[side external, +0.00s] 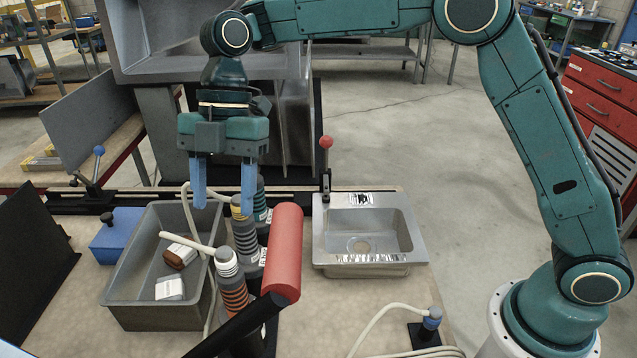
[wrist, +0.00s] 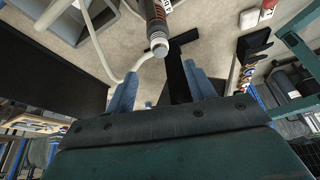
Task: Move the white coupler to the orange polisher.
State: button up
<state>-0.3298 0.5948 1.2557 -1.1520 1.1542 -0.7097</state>
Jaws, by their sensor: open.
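My gripper (side external: 224,208) is open and empty, pointing down above the upright tools. Its two blue fingers also show apart in the wrist view (wrist: 160,68). The orange polisher (side external: 235,295) is the dark tool with orange bands, standing upright in front of the grey basin's right side. A white cylindrical piece, seemingly the white coupler (side external: 226,259), sits at its top, where a pale hose meets it. I cannot tell whether the two are joined. In the wrist view, a dark tool with a pale end (wrist: 158,47) lies just beyond the fingertips.
A yellow-topped tool (side external: 240,209) and a green-banded tool (side external: 260,203) stand behind. A red cylinder (side external: 286,250) is close on the right. The grey basin (side external: 128,316) holds a brush and a white block. A steel sink (side external: 322,255) and blue coupler (side external: 432,317) are rightward.

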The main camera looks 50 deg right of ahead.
jog(key=shift+v, duration=1.3)
jog(key=shift+d, duration=0.1)
jog(key=s+d+r+m+t, duration=0.4)
jog(key=s+d+r+m, duration=0.5)
jog(key=d+m, duration=0.25)
jog(key=s+d+f+m+t+h, duration=0.1)
jog(key=s+d+f+m+t, duration=0.1)
jog(key=s+d+f+m, duration=0.2)
jog(key=s+d+f+m+t+h, duration=0.2)
jog(key=s+d+f+m, duration=0.2)
jog(key=s+d+m, duration=0.5)
jog(key=s+d, duration=0.2)
jog(key=shift+s+d+f+h, duration=0.2)
jog(key=shift+d+h, duration=0.1)
